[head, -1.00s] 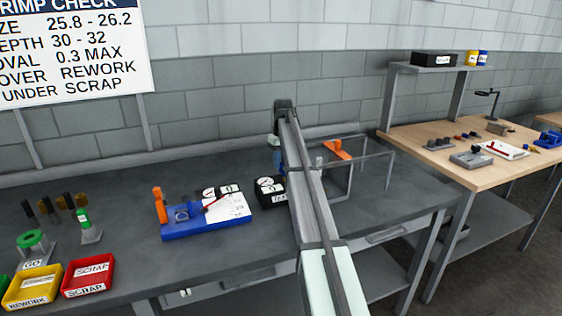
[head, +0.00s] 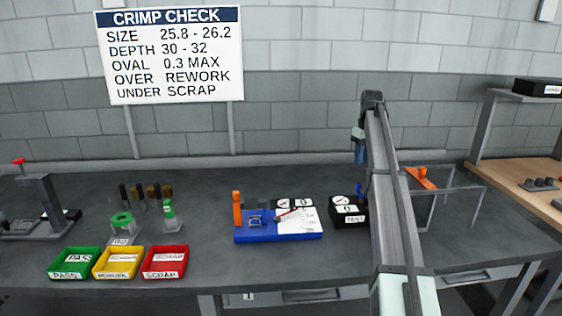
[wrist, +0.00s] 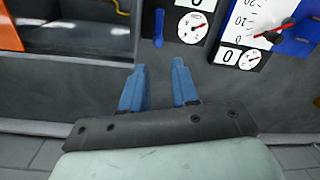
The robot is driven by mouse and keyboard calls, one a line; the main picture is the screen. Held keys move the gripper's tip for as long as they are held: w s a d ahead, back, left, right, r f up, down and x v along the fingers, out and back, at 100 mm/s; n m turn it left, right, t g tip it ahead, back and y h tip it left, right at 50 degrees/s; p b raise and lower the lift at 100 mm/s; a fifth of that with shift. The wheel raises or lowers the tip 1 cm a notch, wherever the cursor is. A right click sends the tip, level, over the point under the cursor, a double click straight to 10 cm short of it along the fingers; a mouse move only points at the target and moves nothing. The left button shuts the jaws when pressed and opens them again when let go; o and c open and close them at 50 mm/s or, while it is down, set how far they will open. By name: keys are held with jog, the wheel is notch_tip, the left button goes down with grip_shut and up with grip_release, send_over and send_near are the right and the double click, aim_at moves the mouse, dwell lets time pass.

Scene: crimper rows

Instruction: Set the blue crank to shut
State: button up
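The blue crank (wrist: 158,27) shows in the wrist view as a short blue bar beside a black box (wrist: 196,8) with a dial. In the head view my gripper (head: 360,152) hangs above the back of the bench.
A blue fixture (head: 278,236) with an orange handle stands left of the black box. A grey frame (head: 445,192) with an orange part stands to the right. Green, yellow and red trays (head: 164,263) line the front left. Bare bench (head: 215,215) lies between trays and fixture.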

jog(key=w+d+r+n+t+h, duration=0.1)
jog(key=w+d+r+t+h, duration=0.25)
jog(key=w+t, duration=0.25)
jog(key=s+a+f+n+t, duration=0.1)
jog(key=a+f+n, duration=0.1)
jog(key=a, duration=1.4)
jog(key=s+a+f+n+t+y, duration=0.1)
jog(key=a+f+n, duration=0.2)
jog(key=a, duration=1.3)
jog(key=shift+a+f+t, duration=0.4)
